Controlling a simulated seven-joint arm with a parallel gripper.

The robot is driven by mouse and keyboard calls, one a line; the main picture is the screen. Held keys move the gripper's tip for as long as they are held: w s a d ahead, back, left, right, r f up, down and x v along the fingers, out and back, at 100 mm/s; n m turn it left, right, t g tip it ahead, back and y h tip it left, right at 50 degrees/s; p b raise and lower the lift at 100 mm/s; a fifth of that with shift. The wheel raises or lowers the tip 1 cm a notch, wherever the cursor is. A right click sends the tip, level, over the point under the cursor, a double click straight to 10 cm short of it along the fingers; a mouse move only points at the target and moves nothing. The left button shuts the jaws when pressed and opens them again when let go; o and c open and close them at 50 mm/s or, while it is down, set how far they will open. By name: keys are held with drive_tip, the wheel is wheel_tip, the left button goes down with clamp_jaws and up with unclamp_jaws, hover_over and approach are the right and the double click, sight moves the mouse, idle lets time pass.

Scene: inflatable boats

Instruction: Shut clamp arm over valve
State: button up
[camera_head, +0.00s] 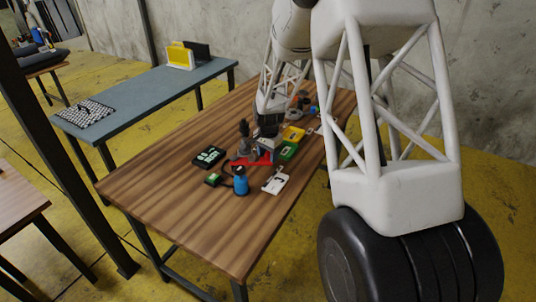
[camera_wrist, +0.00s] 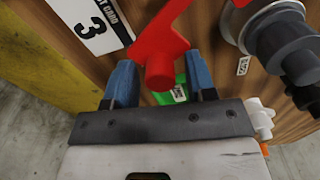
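The red clamp arm (camera_wrist: 170,30) shows in the wrist view, with its rounded knob end between my gripper's two blue fingers. My gripper (camera_wrist: 161,70) is open, with a small gap visible on each side of the knob. The grey valve (camera_wrist: 278,38), with a dark cap, stands to the right of the clamp arm, apart from my fingers. In the head view the red clamp part (camera_head: 250,159) lies low beside the grey valve (camera_head: 245,142), and my gripper (camera_head: 266,148) is over its right side. My gripper partly hides the clamp there.
A white card marked 3 (camera_wrist: 92,25) lies left of the fingers. A blue bottle-like object (camera_head: 241,181), a black box (camera_head: 209,157), a green block (camera_head: 288,151) and a yellow block (camera_head: 293,133) crowd around. The near left of the wooden table (camera_head: 190,210) is clear.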

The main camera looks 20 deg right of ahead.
clamp_jaws()
drive_tip(key=shift+w, duration=0.1)
drive_tip(key=shift+w+d+n, duration=0.15)
drive_tip(key=shift+w+n, duration=0.45)
drive_tip(key=shift+w, duration=0.1)
drive_tip(key=shift+w+d+n, duration=0.1)
drive_tip(key=shift+w+n, duration=0.5)
drive_tip(key=shift+w, duration=0.05)
drive_tip(key=w+n, duration=0.2)
drive_tip(key=w, duration=0.1)
drive_tip(key=w+n, duration=0.1)
drive_tip(key=n, duration=0.1)
drive_tip(key=shift+w+a, duration=0.25)
drive_tip(key=shift+a, duration=0.1)
drive_tip(key=shift+w+a+n, duration=0.25)
drive_tip(key=shift+w+n, duration=0.4)
drive_tip(key=shift+w+a+n, duration=0.25)
drive_tip(key=shift+w+n, duration=0.35)
drive_tip(key=shift+n, duration=0.05)
